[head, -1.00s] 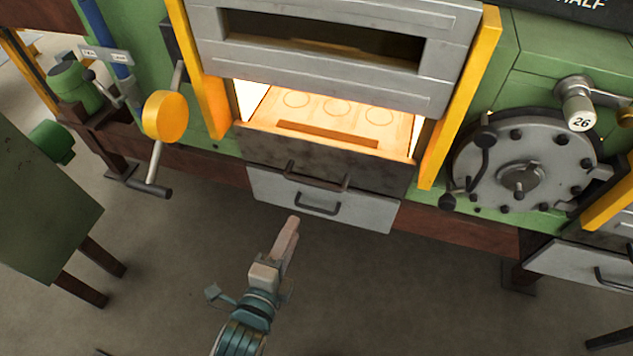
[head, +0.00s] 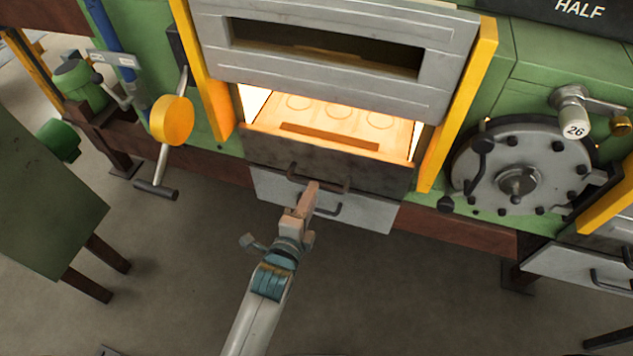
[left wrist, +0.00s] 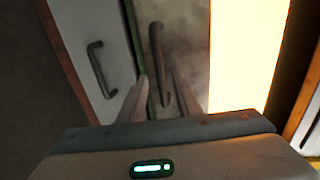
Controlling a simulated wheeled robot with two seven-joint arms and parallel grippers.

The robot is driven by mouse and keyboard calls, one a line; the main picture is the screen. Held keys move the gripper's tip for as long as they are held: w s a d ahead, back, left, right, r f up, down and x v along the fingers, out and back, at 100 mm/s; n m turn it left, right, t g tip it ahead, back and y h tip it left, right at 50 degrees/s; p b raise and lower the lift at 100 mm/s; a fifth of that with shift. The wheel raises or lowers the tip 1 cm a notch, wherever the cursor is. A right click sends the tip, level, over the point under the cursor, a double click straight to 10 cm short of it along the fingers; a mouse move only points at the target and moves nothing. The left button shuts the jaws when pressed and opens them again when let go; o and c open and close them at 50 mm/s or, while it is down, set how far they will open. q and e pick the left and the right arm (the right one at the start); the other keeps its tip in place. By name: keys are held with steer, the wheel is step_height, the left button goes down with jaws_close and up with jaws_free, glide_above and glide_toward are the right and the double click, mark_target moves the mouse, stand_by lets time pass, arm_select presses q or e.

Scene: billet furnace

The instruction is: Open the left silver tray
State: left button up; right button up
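The left silver tray (head: 361,212) is a grey drawer front below the glowing furnace opening, with a dark bar handle (head: 327,209) partly behind my gripper. It looks closed. In the left wrist view its front (left wrist: 87,30) and its handle (left wrist: 100,68) are at the left. My left gripper (head: 312,187) is in front of the tray's top edge and the dark panel above. In the left wrist view its fingers are apart, with the dark panel's handle (left wrist: 158,55) between and ahead of them; I cannot tell whether they touch it. My right gripper is out of view.
The dark brown panel (head: 385,176) with its own handle sits just above the tray, under the bright hearth. A second silver tray (head: 560,262) is at the right. The floor in front is clear.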

arm_select(q)
steer(key=shift+p+x, duration=0.35)
steer(key=shift+x, duration=2.25)
jaws_close()
